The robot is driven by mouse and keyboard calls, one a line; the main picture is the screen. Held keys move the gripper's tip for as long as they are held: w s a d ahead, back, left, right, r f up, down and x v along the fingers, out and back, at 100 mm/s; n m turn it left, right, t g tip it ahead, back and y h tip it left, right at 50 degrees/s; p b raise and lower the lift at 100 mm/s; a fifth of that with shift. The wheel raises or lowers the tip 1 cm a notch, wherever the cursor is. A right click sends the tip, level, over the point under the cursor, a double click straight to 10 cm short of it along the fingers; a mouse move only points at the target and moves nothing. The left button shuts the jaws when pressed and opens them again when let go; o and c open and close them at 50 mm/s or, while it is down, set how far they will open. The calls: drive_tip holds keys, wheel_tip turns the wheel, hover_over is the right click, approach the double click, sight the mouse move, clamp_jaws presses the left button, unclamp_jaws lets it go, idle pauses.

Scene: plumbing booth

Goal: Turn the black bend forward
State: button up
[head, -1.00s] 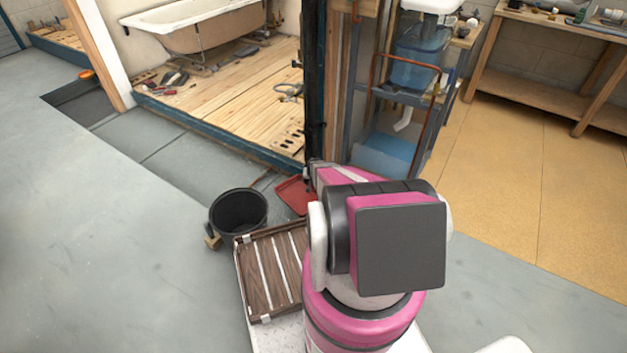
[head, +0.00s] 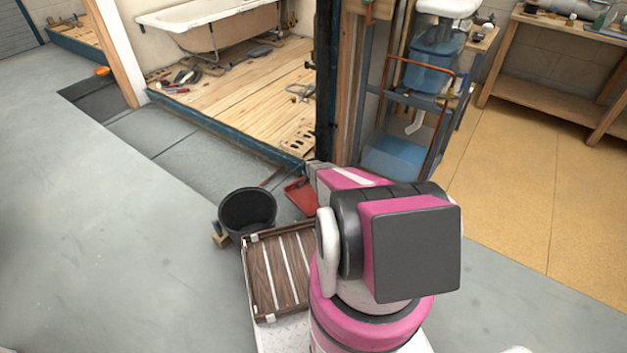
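I cannot make out the black bend in the head view. A dark upright post or pipe (head: 325,85) stands at the corner of the wooden booth, just beyond my arm. My pink, white and black arm fills the lower middle and reaches away toward the foot of that post. The far end of my arm shows only as a small grey and dark part near the post's base. My gripper's fingers cannot be made out there, nor whether they touch or hold anything.
A black bucket (head: 247,211) and a red tray (head: 301,197) are on the floor left of my arm. A slatted brown crate (head: 254,283) is close in front. Grey floor at left is clear.

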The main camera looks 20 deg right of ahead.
drive_tip(key=shift+w, duration=0.1)
idle(0.3)
drive_tip(key=o, duration=1.2)
drive_tip(key=shift+o, duration=0.2)
drive_tip(key=v, duration=1)
drive_tip(key=shift+r, duration=0.4)
drive_tip(key=shift+r, duration=0.1)
